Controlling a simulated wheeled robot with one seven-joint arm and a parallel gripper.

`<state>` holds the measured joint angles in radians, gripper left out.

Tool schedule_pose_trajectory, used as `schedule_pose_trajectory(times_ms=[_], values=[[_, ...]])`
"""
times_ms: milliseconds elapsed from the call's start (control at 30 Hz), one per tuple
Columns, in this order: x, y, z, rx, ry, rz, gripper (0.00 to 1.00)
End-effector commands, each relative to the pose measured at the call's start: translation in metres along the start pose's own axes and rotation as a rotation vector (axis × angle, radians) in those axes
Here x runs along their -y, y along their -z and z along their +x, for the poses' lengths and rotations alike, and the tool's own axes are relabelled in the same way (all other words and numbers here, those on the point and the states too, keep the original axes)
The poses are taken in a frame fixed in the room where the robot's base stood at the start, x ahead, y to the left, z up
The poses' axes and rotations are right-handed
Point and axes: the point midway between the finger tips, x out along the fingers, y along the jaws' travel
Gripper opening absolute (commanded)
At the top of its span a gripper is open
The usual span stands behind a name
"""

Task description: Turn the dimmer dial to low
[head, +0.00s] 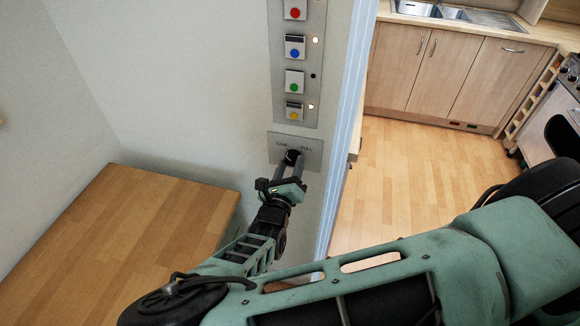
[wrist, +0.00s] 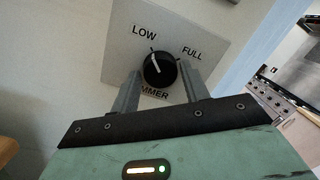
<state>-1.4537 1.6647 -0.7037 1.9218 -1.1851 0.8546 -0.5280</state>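The dimmer dial (wrist: 159,71) is a round black knob on a grey metal plate (wrist: 120,45) marked LOW, FULL and DIMMER, the last partly hidden. Its white pointer line slants to the upper left in the wrist view, roughly toward the LOW side. My gripper (wrist: 161,82) faces the plate with one finger on each side of the dial. The fingers are apart, with a small gap showing beside the knob; I cannot tell whether either touches it. In the head view, the dial (head: 292,156) is partly covered by my gripper (head: 289,170).
Above the dial plate, a switch panel (head: 295,65) carries red, blue, green and yellow buttons, with some lamps lit. A wooden surface (head: 130,225) lies at lower left. A door frame edge (head: 345,130) stands right of the plate. Kitchen cupboards (head: 430,75) are beyond.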

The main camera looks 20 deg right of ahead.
Motion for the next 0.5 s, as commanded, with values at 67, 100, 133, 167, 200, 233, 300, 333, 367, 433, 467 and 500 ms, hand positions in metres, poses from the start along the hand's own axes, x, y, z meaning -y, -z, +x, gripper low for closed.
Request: schedule_pose_trajectory(times_ms=[67,100,133,167,200,233,300,333,367,433,467,500], values=[[0.000,0.000,0.000,0.000,0.000,0.001,0.60],[0.000,0.000,0.000,0.000,0.000,0.001,0.60],[0.000,0.000,0.000,0.000,0.000,0.001,0.60],[0.000,0.000,0.000,0.000,0.000,0.001,0.60],[0.000,0.000,0.000,0.000,0.000,0.001,0.60],[0.000,0.000,0.000,0.000,0.000,0.002,0.60],[0.000,0.000,0.000,0.000,0.000,0.002,0.60],[0.000,0.000,-0.001,0.000,0.000,0.002,0.60],[-0.001,0.000,-0.002,0.000,0.000,0.002,0.60],[-0.001,0.001,-0.007,-0.001,-0.001,0.003,0.60],[-0.002,0.001,-0.011,-0.001,-0.001,0.004,0.60],[-0.002,0.002,-0.016,-0.002,-0.002,0.003,0.60]])
